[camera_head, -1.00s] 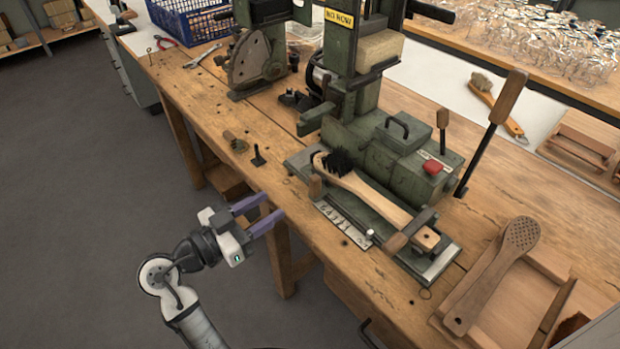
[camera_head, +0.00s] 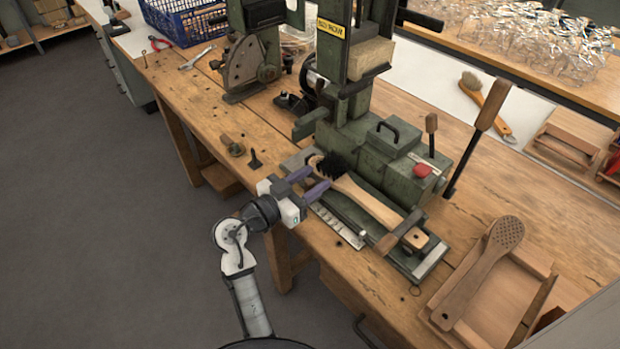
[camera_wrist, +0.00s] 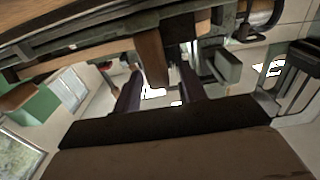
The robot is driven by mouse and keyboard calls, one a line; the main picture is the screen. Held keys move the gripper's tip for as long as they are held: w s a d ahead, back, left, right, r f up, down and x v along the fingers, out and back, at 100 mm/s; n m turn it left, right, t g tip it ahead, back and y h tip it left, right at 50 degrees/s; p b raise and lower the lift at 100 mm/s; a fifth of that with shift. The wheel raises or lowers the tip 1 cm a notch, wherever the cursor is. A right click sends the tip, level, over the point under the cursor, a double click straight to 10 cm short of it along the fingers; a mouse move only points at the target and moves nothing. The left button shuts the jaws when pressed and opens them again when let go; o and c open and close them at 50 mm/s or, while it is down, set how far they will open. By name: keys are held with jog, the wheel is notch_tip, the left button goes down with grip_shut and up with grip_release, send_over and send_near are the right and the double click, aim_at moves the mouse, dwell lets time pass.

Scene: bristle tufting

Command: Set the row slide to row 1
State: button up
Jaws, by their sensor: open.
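The row slide's numbered metal scale (camera_head: 338,226) lies along the front of the green tufting machine (camera_head: 375,150); its digits are too small to read now. The wooden knob (camera_wrist: 150,58) at the slide's left end shows in the wrist view, between and just beyond the fingers. In the head view the fingers hide most of it. My gripper (camera_head: 318,177) is open, its purple fingers reaching over the bench's front edge to the knob. The fingers also show in the wrist view (camera_wrist: 160,88). I cannot tell whether they touch the knob.
A wooden brush (camera_head: 370,203) with a black tuft lies on the machine just past the fingers. A long wood-handled lever (camera_head: 478,140) stands at the right. A wooden tray (camera_head: 500,300) holds a perforated paddle (camera_head: 478,275). Small fittings (camera_head: 236,148) sit on the bench to the left.

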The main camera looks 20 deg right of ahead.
jog(key=shift+c, duration=0.4)
grip_shut()
jog(key=shift+w+a+f+b, duration=0.1)
jog(key=shift+w+a+b, duration=0.25)
jog(key=shift+w+b, duration=0.4)
jog(key=shift+w+a+f+b, duration=0.1)
jog(key=shift+w+a+b, duration=0.3)
jog(key=shift+w, duration=0.65)
jog(key=shift+w+a+r, duration=0.1)
jog(key=shift+w+r, duration=0.1)
jog(key=shift+w, duration=0.25)
jog(key=shift+o, duration=0.4)
grip_release()
